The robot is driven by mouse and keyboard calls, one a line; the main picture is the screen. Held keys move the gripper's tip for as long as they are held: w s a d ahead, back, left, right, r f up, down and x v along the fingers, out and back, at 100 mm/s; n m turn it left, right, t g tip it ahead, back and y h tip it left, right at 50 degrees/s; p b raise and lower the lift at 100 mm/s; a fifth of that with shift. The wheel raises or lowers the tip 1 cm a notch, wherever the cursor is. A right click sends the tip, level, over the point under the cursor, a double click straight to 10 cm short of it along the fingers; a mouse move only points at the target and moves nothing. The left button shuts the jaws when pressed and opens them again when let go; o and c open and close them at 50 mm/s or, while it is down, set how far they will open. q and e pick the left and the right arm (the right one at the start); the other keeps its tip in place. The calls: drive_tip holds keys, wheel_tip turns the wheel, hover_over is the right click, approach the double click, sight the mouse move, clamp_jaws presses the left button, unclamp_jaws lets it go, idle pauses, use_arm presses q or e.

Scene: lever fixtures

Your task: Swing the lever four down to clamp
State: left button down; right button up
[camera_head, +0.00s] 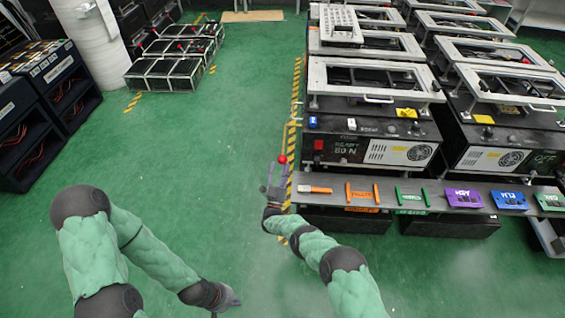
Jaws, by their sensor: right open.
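A small red ball knob (282,159) shows at the left end of the dark shelf, just above my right gripper (272,187). My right gripper is open, with its fingers pointing up toward the knob. I cannot tell whether it touches the knob or the thin part below it. No lever number is readable, so I cannot tell which is lever four. My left gripper (232,299) is low over the green floor, away from the shelf. It is too small to show whether its fingers are apart.
The dark shelf (383,209) holds an orange-handled piece (315,189), orange bars, green bars and a purple block (463,198). Behind it stands a black machine (370,150) with a metal frame on top. Striped floor tape (293,110) runs alongside.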

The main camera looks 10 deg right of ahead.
drive_tip(key=v, duration=0.8)
drive_tip(key=shift+s+f, duration=0.2)
drive_tip(key=shift+f, duration=0.05)
wheel_tip(320, 180, down, 10)
drive_tip(key=w+d+n+g+y, duration=0.1)
drive_tip(key=d+n+g+y, duration=0.1)
drive_tip(key=n+g+y, duration=0.4)
drive_tip(key=s+f+m+g+y, duration=0.1)
drive_tip(key=s+f+g+y, duration=0.2)
drive_tip(key=s+g+y, duration=0.75)
drive_tip(key=s+a+r+g+h, duration=0.1)
drive_tip(key=s+r+g, duration=0.25)
drive_tip(key=s, duration=1.15)
drive_tip(key=s+a+r+g+h, duration=0.15)
drive_tip(key=s+r, duration=0.25)
drive_tip(key=s, duration=1.2)
wheel_tip(320, 180, up, 9)
drive_tip(key=w+a+n+p, duration=0.1)
drive_tip(key=p, duration=0.6)
drive_tip(key=shift+w+a, duration=0.35)
drive_tip(key=shift+w, duration=0.05)
